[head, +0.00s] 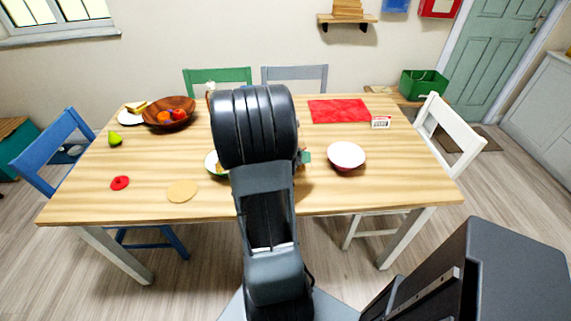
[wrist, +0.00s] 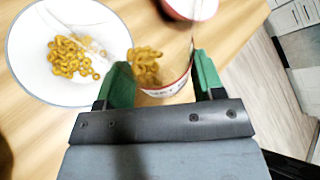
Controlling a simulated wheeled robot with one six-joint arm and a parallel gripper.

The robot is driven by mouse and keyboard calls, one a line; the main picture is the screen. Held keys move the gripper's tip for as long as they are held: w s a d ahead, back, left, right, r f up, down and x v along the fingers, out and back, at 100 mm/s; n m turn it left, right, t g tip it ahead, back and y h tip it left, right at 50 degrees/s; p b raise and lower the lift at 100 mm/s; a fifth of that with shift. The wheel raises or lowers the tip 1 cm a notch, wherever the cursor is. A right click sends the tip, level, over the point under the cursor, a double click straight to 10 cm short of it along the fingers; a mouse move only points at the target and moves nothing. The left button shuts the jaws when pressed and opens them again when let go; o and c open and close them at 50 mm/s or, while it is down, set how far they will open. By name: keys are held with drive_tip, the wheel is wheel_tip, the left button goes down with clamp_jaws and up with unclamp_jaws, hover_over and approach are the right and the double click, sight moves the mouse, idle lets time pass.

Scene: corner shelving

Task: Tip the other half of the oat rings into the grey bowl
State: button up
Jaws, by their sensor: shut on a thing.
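My gripper (wrist: 165,78) is shut on a printed container (wrist: 180,86) with a white and red outside. Oat rings (wrist: 147,68) show at its open mouth, toward the left side. A pale bowl (wrist: 27,72) with a grey-blue rim lies to the left of the container in the wrist view, and a pile of oat rings (wrist: 72,57) is in it. The container's mouth is close to the bowl's right rim. In the head view my arm hides the container and most of my gripper; only a green fingertip (head: 305,157) shows.
A red and white bowl (head: 346,156) stands to the right of my gripper. A green-rimmed dish (head: 211,166) is partly hidden behind my arm. A wooden fruit bowl (head: 186,104), red mat (head: 338,110), small box (head: 381,122) and round tan mat (head: 182,191) are also on the table.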

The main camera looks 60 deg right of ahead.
sight(302, 143)
drive_tip(key=m+b, duration=0.1)
drive_tip(key=b, duration=0.1)
drive_tip(key=s+t+b, duration=0.1)
drive_tip(key=b, duration=0.1)
drive_tip(key=shift+a+f+m+t+h+b, duration=0.15)
drive_tip(key=shift+f+m+t+h+b, duration=0.15)
drive_tip(key=shift+f+m+h+b, duration=0.1)
drive_tip(key=shift+s+a+r+m+t+h+b, duration=0.1)
drive_tip(key=shift+r+m+t+h+b, duration=0.1)
drive_tip(key=shift+r+b, duration=0.3)
drive_tip(key=shift+s+r+m+t+h+b, duration=0.1)
drive_tip(key=shift+r+m+t+b, duration=0.1)
drive_tip(key=shift+b, duration=0.45)
drive_tip(key=b, duration=0.2)
drive_tip(key=shift+s+f+m+t+h+b, duration=0.1)
drive_tip(key=shift+m+t+h+b, duration=0.2)
drive_tip(key=shift+m, duration=0.1)
drive_tip(key=shift+a+m+b, duration=0.1)
drive_tip(key=shift+m+b, duration=0.2)
drive_tip(key=shift+b, duration=0.55)
drive_tip(key=shift+r, duration=0.2)
wheel_tip(302, 143, up, 7)
drive_tip(key=p, duration=0.6)
